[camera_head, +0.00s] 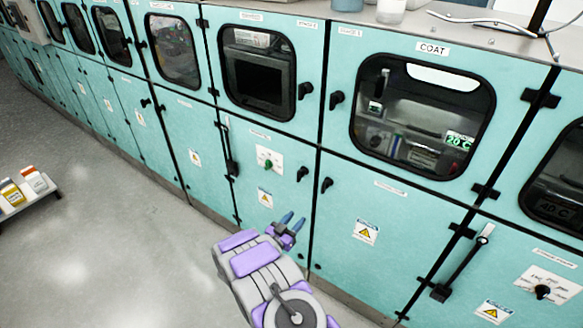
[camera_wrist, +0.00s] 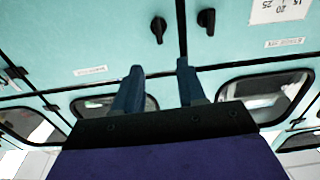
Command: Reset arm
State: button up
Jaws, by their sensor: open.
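My arm, grey and purple, reaches up from the bottom of the head view toward the teal cabinets. My gripper (camera_head: 291,222) is at its end, with two blue fingers apart and nothing between them. It is in front of the lower cabinet doors, left of the seam below the COAT module (camera_head: 432,48). In the wrist view my gripper (camera_wrist: 158,85) also shows open and empty, with teal cabinet fronts beyond the fingers. I cannot tell how far the fingers are from the doors.
Teal cabinets with black handles, such as this handle (camera_head: 336,100), run across the scene. A lever (camera_head: 462,263) sticks out at lower right. A low grey cart (camera_head: 30,203) with small containers stands at left. The grey floor (camera_head: 120,255) between is clear.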

jog(key=w+a+r+n+g+y, duration=0.2)
jog(key=w+a+r+g+y, duration=0.15)
jog(key=a+r+y, duration=0.45)
jog(key=s+d+r+n+g+y, duration=0.25)
jog(key=s+r+y, duration=0.25)
jog(key=s+r, duration=0.65)
jog(key=s+d+r+g, duration=0.2)
jog(key=s+d, duration=0.3)
jog(key=s, duration=0.9)
jog(key=s+d+r+n+g+h+b, duration=0.1)
jog(key=s+d+g, duration=0.4)
jog(key=s, duration=0.9)
jog(key=s+d+r+n+g+h, duration=0.1)
jog(key=s+d+r+g, duration=0.2)
jog(key=s+d, duration=0.4)
jog(key=s, duration=0.7)
jog(key=shift+s+d+r+b, duration=0.15)
jog(key=shift+r+b, duration=0.1)
jog(key=shift+b, duration=0.05)
jog(key=shift+n, duration=0.25)
